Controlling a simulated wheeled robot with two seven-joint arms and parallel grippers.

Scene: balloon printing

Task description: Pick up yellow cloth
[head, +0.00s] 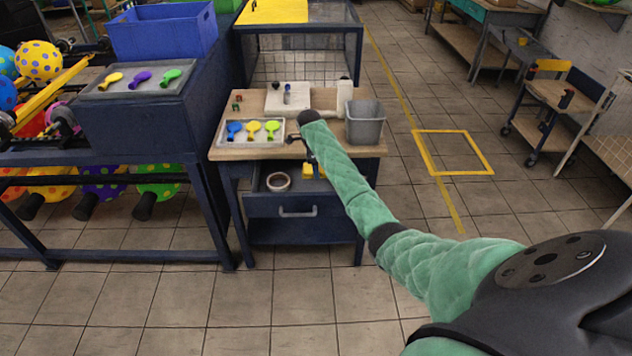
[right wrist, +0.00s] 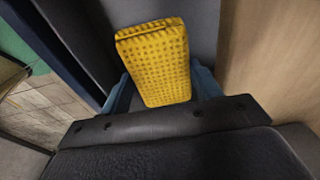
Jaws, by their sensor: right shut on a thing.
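The yellow cloth (right wrist: 158,65) is a folded, dotted pad, upright between the two blue fingers of my right gripper (right wrist: 160,92) in the right wrist view. The gripper is shut on it. In the head view, part of the yellow cloth (head: 314,170) shows inside the open drawer (head: 283,207) of the wooden-topped workbench. My right gripper (head: 310,163) is at the drawer there, mostly hidden by my green-sleeved arm. My left gripper is in neither view.
A roll of tape (head: 278,181) lies in the drawer, left of the cloth. A tray (head: 251,142) with blue, yellow and green balloons and a grey bin (head: 365,122) stand on the bench top above. The tiled floor in front is clear.

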